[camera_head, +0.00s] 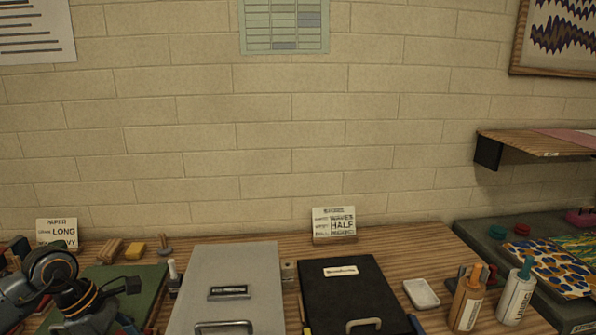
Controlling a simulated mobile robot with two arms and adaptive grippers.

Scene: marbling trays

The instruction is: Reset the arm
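My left arm comes in at the lower left, low over a green mat (148,279). My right arm and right gripper are not in view.
A grey lidded tray (258,263) and a black lidded tray (350,285) stand on the wooden table. A white dish (421,293), a brown bottle (466,303) and a white bottle (516,295) stand right. A shelf (540,143) juts out at the right.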

